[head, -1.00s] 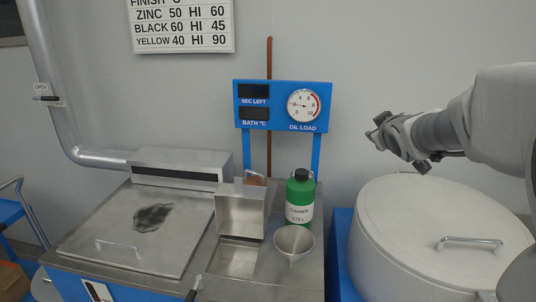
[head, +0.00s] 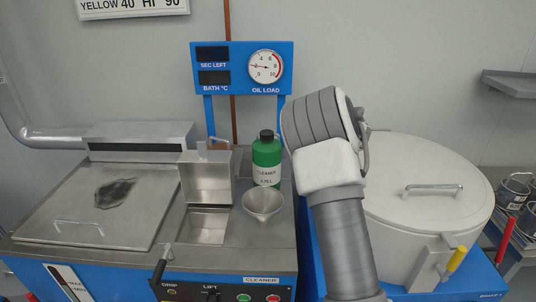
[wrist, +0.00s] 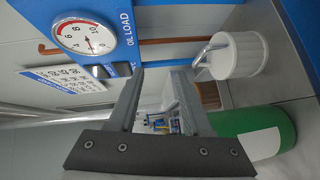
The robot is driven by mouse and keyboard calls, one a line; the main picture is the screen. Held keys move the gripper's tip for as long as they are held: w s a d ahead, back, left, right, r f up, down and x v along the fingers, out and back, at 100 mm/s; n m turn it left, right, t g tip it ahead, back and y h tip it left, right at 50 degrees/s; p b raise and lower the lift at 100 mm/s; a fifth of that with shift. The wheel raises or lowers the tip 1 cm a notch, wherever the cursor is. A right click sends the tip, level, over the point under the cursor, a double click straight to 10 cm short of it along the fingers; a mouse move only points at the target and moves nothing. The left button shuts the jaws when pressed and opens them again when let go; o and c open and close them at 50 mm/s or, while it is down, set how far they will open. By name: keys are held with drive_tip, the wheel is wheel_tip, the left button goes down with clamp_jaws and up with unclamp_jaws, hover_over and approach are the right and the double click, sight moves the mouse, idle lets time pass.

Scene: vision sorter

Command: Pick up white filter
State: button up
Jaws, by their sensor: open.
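The white filter (wrist: 238,55) is a short white cylinder with a bent metal handle. In the wrist view it stands at the upper right on a grey surface by the wall, beyond my fingertips. I cannot clearly make it out in the head view. My gripper (wrist: 158,80) is open and empty, its two fingers apart and touching nothing. In the head view my arm rises in front of the bench, and the fingers are hidden behind my wrist.
A green cleaner bottle (head: 267,160) stands beside a metal funnel (head: 263,203); the bottle is close in the wrist view. A metal hopper (head: 207,178) is left of them. The gauge panel (head: 240,85) rises behind. A large lidded white drum (head: 445,195) is at right.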

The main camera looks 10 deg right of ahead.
wheel_tip(320, 180, down, 8)
drive_tip(key=shift+r+x, duration=0.1)
drive_tip(key=shift+x, duration=1.75)
drive_tip(key=shift+r+x, duration=0.15)
drive_tip(key=shift+x, duration=1.7)
clamp_jaws()
